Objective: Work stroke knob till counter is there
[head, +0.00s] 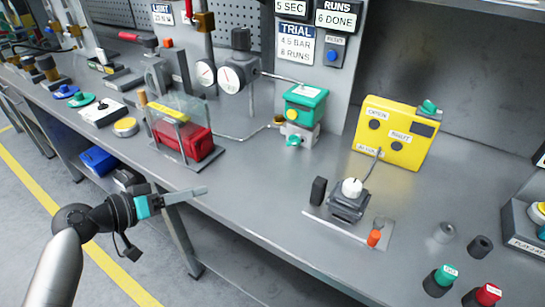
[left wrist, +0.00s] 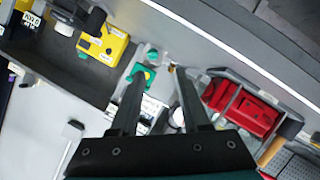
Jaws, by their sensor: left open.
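A white-topped knob (head: 352,187) sits on a small dark grey unit (head: 349,206) on a plate on the bench; I cannot tell for sure that it is the stroke knob. The counter sign (head: 338,17) on the back panel reads "RUNS 6 DONE". The trial card (head: 296,43) reads "4.5 BAR 8 RUNS". A green-topped valve actuator (head: 305,103) stands at the bench's middle. My left gripper (head: 204,191) is open and empty near the bench's front edge, well left of the knob; its two fingers also show in the left wrist view (left wrist: 158,76). My right gripper is not in view.
A yellow box (head: 394,133) labelled "OPEN" and "SHUT" stands behind the knob. A clear-sided guard with a red block (head: 185,145) stands left of the actuator. Green (head: 440,280) and red (head: 483,294) buttons are front right. The front bench between guard and knob is clear.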

